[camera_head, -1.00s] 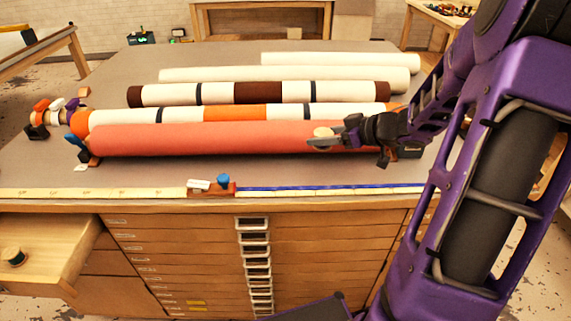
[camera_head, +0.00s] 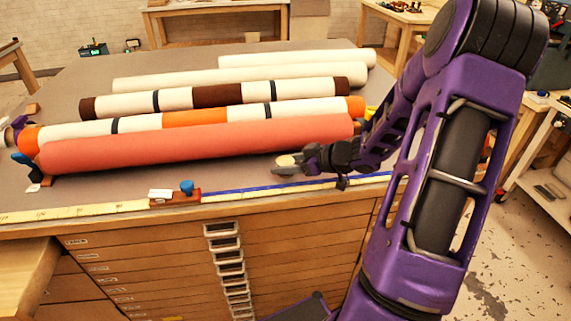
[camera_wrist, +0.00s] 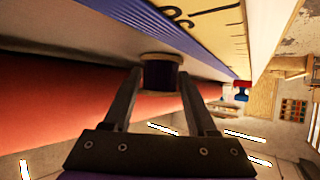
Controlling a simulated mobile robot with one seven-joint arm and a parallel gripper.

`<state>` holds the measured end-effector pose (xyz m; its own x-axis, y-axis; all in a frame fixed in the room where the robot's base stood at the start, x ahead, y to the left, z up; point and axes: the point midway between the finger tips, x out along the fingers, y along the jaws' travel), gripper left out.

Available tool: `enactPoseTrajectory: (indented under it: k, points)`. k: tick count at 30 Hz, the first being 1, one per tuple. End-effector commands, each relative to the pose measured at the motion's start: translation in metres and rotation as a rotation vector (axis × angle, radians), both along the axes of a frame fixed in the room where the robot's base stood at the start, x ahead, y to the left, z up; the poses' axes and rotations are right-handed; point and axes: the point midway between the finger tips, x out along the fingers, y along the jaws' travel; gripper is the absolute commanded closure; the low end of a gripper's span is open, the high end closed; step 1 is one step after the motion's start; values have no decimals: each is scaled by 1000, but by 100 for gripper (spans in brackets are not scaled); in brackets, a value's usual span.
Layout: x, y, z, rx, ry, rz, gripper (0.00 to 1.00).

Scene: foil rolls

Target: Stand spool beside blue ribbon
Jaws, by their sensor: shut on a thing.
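A small spool (camera_wrist: 161,76) with pale wooden ends and a dark, bluish-purple winding sits between my fingertips in the wrist view. In the head view its pale round top (camera_head: 286,160) faces up, so it looks upright. My gripper (camera_head: 284,167) is shut on it, just in front of the coral roll. The blue ribbon (camera_head: 245,189) is a thin strip along the table's front edge; it also shows in the wrist view (camera_wrist: 172,32). The spool is close to the ribbon on the roll side. I cannot tell whether it touches the table.
The coral roll (camera_head: 190,143) lies behind my gripper, with several other rolls behind it. A wooden block with a blue knob (camera_head: 187,188) stands at the ribbon's left end. A pale measuring strip (camera_head: 90,209) runs left along the edge. A narrow grey table strip (camera_head: 230,173) is clear.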

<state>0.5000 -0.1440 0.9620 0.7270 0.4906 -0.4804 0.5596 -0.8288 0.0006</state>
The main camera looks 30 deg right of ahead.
Motion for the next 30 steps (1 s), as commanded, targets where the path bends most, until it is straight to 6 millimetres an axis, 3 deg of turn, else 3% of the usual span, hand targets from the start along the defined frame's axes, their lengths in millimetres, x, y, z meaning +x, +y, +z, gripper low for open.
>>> enactPoseTrajectory:
  k: [1, 2, 7, 19, 30]
  points:
    - [0, 0, -2, 1, 1, 0, 97]
    - [0, 0, -2, 0, 0, 1, 40]
    - [0, 0, -2, 0, 0, 0, 12]
    - [-4, -4, 5, -1, 0, -2, 12]
    - [-59, -40, 42, -2, 0, -3, 12]
